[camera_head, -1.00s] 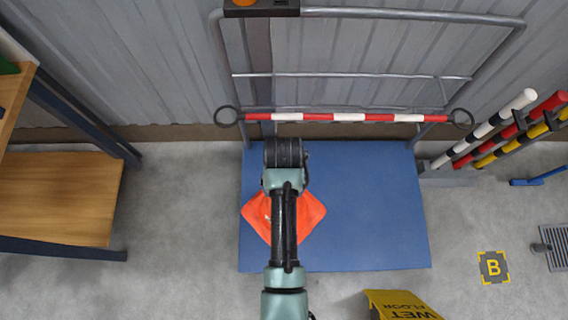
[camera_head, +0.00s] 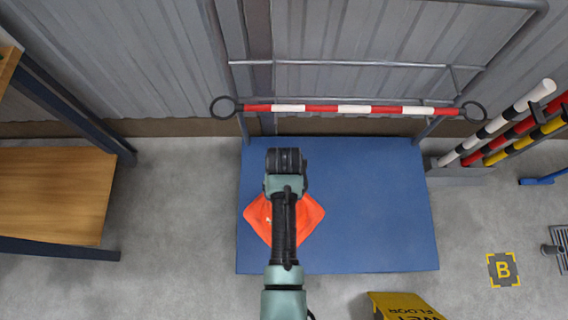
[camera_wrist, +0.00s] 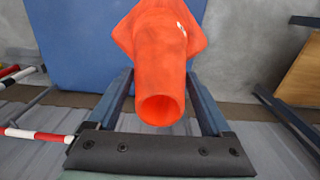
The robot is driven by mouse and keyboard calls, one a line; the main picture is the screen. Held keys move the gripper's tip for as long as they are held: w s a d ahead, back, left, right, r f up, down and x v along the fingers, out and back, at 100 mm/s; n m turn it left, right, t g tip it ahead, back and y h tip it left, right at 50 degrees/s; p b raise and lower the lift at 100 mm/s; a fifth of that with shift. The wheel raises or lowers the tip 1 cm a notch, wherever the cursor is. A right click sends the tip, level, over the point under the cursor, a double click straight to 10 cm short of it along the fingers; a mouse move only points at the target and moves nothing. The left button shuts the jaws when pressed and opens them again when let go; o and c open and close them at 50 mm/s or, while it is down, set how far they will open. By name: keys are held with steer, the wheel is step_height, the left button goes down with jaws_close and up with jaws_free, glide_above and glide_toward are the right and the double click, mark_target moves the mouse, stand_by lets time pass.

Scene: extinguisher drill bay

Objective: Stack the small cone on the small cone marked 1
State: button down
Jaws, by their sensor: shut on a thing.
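An orange-red cone with a square base (camera_head: 257,216) shows in the head view over the left part of the blue mat (camera_head: 370,220), partly hidden under my arm. A small white mark shows on its left side. In the wrist view the cone (camera_wrist: 160,45) points its open round top toward the camera, with white marking on its right side. My gripper (camera_wrist: 160,75) is shut on the cone, one finger on each side of its body. Only one cone can be made out. Whether another lies under it, or whether it touches the mat, I cannot tell.
A red-and-white barred rail (camera_head: 350,109) stands behind the mat. Striped poles (camera_head: 510,108) are at the right, a wooden shelf (camera_head: 50,195) at the left. A yellow wet-floor sign (camera_head: 402,306) is at the front. The mat's right part is clear.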

step_height(320, 180, down, 14)
steer(key=b, duration=1.4)
steer(key=shift+p, duration=0.65)
steer(key=shift+f, duration=0.15)
stand_by(0.4)
step_height(320, 180, down, 14)
steer(key=b, duration=1)
steer(key=shift+r, duration=0.25)
jaws_free()
stand_by(0.8)
steer(key=shift+r, duration=0.1)
